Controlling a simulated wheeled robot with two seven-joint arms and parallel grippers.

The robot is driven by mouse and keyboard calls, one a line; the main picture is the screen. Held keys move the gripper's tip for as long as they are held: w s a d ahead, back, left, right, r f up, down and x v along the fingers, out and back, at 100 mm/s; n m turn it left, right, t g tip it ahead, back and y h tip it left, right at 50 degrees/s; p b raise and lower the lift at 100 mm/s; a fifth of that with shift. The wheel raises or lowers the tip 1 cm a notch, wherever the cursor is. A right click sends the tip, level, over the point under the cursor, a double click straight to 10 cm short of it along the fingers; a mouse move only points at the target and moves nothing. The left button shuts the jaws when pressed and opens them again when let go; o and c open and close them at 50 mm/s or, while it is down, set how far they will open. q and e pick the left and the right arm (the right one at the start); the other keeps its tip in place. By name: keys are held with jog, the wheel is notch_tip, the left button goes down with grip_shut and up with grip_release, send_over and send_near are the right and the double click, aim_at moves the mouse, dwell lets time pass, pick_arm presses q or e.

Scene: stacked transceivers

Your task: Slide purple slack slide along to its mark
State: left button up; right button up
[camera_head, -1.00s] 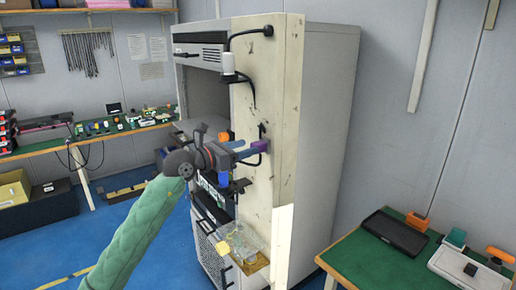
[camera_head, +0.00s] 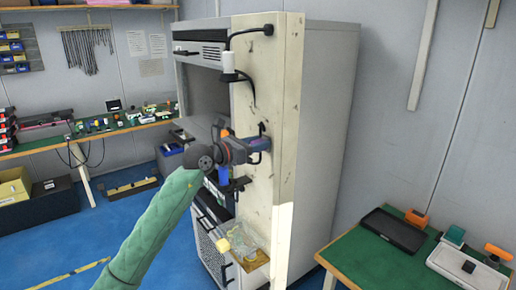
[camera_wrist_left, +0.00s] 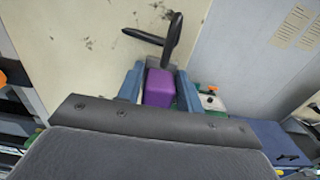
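The purple slack slide (camera_wrist_left: 160,88) is a small block on the cream side panel (camera_head: 285,100) of the tall cabinet. My left gripper (camera_head: 260,144) reaches in from the left to that panel. In the left wrist view its two blue fingers (camera_wrist_left: 160,80) stand one on each side of the purple block, very close to it. Whether both fingers press on it I cannot tell. In the head view the fingers hide most of the slide. A black bracket (camera_wrist_left: 160,38) sits just past the block. I cannot make out the mark. My right gripper is not in view.
A white cylinder with a black cable (camera_head: 229,62) hangs higher on the panel. A clear tray (camera_head: 246,248) juts out below. A green table (camera_head: 350,262) stands at the lower right, and a workbench (camera_head: 40,142) at the left. Open blue floor lies at the lower left.

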pick_arm(q)
jog(key=c, duration=0.3)
jog(key=shift+f, duration=0.15)
jog(key=shift+c, duration=0.2)
jog(key=shift+f+b, duration=2.65)
jog(key=shift+f, duration=1.2)
jog(key=o, duration=1.1)
jog(key=shift+r, duration=0.1)
jog(key=shift+a, duration=0.1)
send_near(267, 162)
jog(key=shift+s+a+b, duration=0.25)
jog(key=shift+a+b, duration=0.1)
jog(key=shift+a, duration=0.05)
